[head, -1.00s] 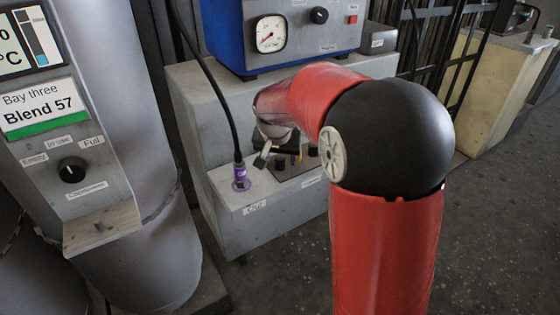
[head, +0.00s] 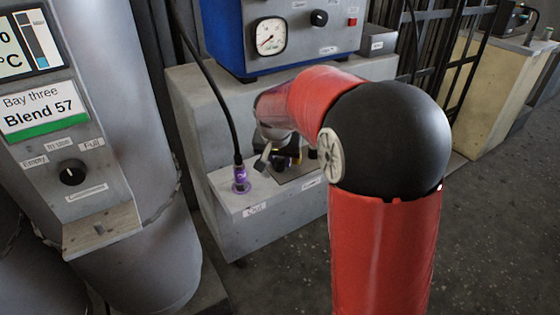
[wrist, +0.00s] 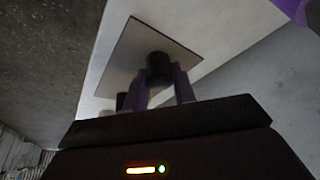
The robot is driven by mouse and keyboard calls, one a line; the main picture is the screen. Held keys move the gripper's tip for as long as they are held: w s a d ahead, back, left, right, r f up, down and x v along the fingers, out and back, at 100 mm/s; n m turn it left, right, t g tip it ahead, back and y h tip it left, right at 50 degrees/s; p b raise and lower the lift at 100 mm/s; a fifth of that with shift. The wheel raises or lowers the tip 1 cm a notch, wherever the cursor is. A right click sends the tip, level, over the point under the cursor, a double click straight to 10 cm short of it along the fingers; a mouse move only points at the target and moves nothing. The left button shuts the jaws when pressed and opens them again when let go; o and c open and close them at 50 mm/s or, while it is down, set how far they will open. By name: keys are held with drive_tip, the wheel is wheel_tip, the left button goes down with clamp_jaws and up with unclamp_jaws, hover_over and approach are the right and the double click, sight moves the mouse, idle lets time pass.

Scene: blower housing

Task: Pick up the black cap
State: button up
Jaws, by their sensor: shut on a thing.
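The black cap (wrist: 158,65) is in the middle of the wrist view, in front of the grey square plate (wrist: 132,58) on the pale ledge. My gripper (wrist: 160,80) has its two purple-grey fingers on either side of this cap and is shut on it. I cannot tell whether the cap still touches the plate. A second dark cap-like piece (wrist: 121,101) shows left of the fingers, partly hidden. In the head view my gripper (head: 292,158) is low over the ledge's plate, and my arm hides most of it and the cap.
A purple plug (head: 240,180) with a black cable stands on the ledge (head: 270,208) left of my gripper. A blue box with a gauge (head: 270,35) stands above and behind. A grey cylinder with a control panel (head: 75,175) is at the left. Floor at the right is open.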

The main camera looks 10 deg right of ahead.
sight(280, 158)
wheel_tip(280, 158, up, 20)
drive_tip(key=p, duration=0.2)
drive_tip(key=shift+f, duration=0.15)
